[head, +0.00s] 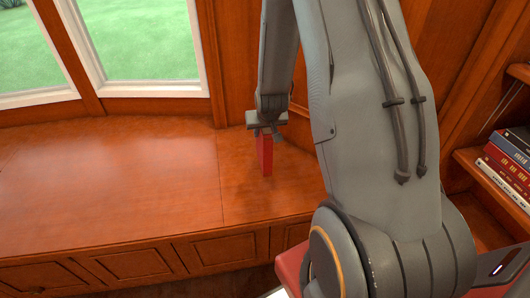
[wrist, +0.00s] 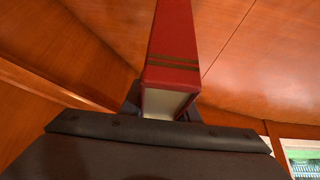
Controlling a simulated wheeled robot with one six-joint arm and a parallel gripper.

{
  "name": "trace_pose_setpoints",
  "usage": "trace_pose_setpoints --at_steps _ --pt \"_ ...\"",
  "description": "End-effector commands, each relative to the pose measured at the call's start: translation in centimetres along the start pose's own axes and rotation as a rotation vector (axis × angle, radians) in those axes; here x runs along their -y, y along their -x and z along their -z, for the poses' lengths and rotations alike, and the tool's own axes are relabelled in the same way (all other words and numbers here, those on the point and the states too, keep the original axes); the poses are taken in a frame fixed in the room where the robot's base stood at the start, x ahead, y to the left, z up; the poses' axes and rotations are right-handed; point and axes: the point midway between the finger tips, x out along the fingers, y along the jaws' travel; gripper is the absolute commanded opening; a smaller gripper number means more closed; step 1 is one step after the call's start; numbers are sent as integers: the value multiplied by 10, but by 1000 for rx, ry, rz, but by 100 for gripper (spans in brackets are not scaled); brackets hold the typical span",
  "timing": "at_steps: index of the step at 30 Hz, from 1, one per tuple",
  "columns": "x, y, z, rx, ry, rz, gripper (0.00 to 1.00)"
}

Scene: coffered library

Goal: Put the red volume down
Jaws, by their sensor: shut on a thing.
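The red volume (head: 265,156) hangs upright below my gripper (head: 264,132) in the head view, over the right part of the wooden window seat (head: 150,190). Its lower end looks at or very close to the seat top; I cannot tell whether it touches. In the wrist view the red volume (wrist: 173,45) shows its red spine with gold bands and pale page edges. My gripper (wrist: 165,112) is shut on its near end there. The fingertips are partly hidden by the volume and the gripper body.
The seat top left of the volume is bare and wide. Wood panelling (head: 232,60) and windows (head: 140,40) rise behind it. A shelf with several books (head: 508,160) stands at the far right. Drawer fronts (head: 135,262) run below the seat's front edge.

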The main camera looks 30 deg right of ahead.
Motion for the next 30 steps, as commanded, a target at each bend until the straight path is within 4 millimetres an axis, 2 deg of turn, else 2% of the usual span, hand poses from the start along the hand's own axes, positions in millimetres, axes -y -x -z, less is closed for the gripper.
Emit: trace_pose_setpoints --at_steps 16,30 --pt "0 -46 -30 -1 -1 0 0" --pt "0 -53 -33 -2 -1 0 0"
